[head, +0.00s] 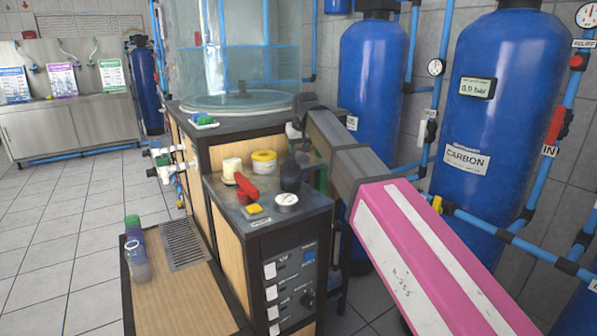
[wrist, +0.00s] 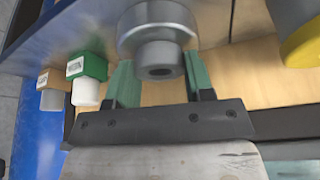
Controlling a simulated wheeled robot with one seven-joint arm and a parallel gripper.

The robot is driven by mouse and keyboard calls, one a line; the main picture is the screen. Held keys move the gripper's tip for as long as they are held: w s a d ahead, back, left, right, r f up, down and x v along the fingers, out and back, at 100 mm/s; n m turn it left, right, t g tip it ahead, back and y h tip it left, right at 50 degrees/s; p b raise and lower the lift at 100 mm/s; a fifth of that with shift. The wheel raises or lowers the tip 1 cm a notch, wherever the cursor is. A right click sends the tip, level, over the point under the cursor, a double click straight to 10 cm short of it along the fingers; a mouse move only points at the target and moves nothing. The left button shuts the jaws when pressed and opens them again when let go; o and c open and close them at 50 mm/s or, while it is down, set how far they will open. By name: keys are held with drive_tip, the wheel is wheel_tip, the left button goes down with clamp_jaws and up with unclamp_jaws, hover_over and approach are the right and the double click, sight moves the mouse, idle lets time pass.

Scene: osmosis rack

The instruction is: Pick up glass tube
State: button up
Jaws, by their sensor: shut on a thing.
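In the wrist view my gripper (wrist: 160,78) has two green fingers, one on each side of a grey stepped round piece (wrist: 158,38) with a dark hole in its end. The gripper is shut on this piece. I cannot tell whether it is the glass tube, and its far end is out of view. In the head view my gripper (head: 306,152) is small and partly hidden at the end of the arm, above the back right of the black-topped bench unit (head: 312,207). A large clear glass cylinder (head: 240,60) stands on the rack behind it.
A yellow-lidded jar (head: 264,162), a cream jar (head: 231,169), a red item (head: 246,187) and a dark round item (head: 290,178) stand close by. Valves (head: 162,160) stick out at left. Blue tanks (head: 375,95) and pipes crowd the right. Open tiled floor (head: 60,215) lies left.

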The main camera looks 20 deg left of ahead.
wheel_tip(320, 180, up, 28)
idle(1.2)
drive_tip(key=s+a+f, duration=0.2)
drive_tip(key=s+a, duration=0.6)
drive_tip(key=s, duration=0.3)
idle(0.5)
drive_tip(key=shift+f, duration=0.1)
idle(1.0)
drive_tip(key=shift+w+f, duration=0.1)
drive_tip(key=shift+f, duration=1.95)
drive_tip(key=shift+f, duration=0.1)
wheel_tip(320, 180, down, 8)
drive_tip(key=shift+r, duration=0.25)
